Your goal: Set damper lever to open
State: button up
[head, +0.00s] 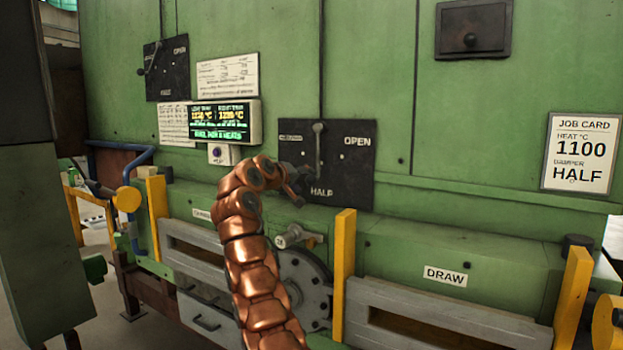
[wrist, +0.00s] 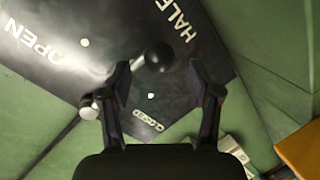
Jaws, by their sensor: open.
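The damper lever (head: 318,150) is a grey rod on a black plate (head: 360,185) fixed to the green furnace wall. CLOSED is at the plate's upper left, OPEN at its upper right and HALF at its bottom. The rod hangs from its top pivot straight down toward HALF. The wrist view shows its black ball knob (wrist: 159,56) between and just beyond my fingertips. My gripper (wrist: 158,75) is open, with a finger on each side of the knob; contact cannot be told. In the head view my gripper (head: 296,186) covers the plate's lower left.
A smaller lever panel (head: 167,70) is at the upper left, above a lit temperature display (head: 222,122). A job card (head: 580,153) at right reads 1100 and damper HALF. Yellow posts (head: 343,270) and a grey round flange (head: 308,290) stand below the plate.

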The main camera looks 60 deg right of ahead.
aim_at(308, 180)
jog(key=p+x, duration=0.2)
jog(key=x, duration=0.2)
jog(key=shift+d+r, duration=0.15)
jog(key=shift+d, duration=0.1)
jog(key=shift+d+f, duration=0.2)
jog(key=shift+d, duration=0.05)
grip_shut()
